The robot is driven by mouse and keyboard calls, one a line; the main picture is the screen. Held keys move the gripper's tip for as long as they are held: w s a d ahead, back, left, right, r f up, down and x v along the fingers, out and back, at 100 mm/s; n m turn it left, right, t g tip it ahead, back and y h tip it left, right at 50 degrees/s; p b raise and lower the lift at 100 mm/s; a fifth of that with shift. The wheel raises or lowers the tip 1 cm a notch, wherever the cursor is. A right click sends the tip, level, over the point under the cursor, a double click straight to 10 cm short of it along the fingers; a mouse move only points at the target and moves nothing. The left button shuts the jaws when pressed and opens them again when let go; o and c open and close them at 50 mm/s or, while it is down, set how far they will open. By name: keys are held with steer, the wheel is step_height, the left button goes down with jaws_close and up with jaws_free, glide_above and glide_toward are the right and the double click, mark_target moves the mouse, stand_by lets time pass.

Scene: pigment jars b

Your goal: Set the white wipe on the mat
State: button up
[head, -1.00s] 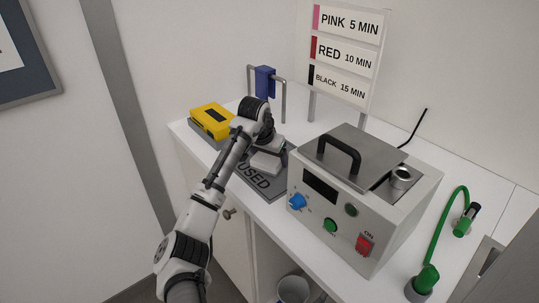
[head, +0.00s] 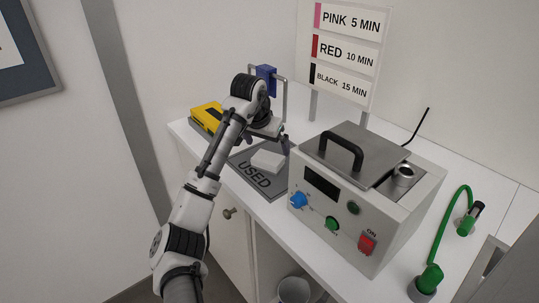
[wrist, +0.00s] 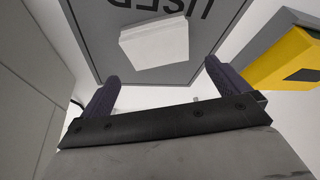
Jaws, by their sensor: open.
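The white wipe (head: 268,160) lies flat as a small folded block on the grey mat (head: 271,188) marked USED. In the wrist view the wipe (wrist: 154,40) rests on the mat (wrist: 98,22) close to the lettering. My gripper (wrist: 160,82) is open and empty, its two dark fingers apart, with the wipe beyond the fingertips and not touched by them. In the head view my gripper (head: 284,146) is raised above and behind the wipe, and my wrist partly hides its fingers.
A grey machine (head: 330,222) with a black-handled lid stands right of the mat. A yellow box (head: 206,115) sits at the back left. A blue cloth (head: 266,80) hangs on a metal rail behind my arm. A sign stand (head: 345,50) rises at the back.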

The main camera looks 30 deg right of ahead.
steer(key=v, duration=0.5)
steer(key=shift+a+r+b, duration=0.1)
steer(key=shift+r+b, duration=0.25)
steer(key=shift+r, duration=0.05)
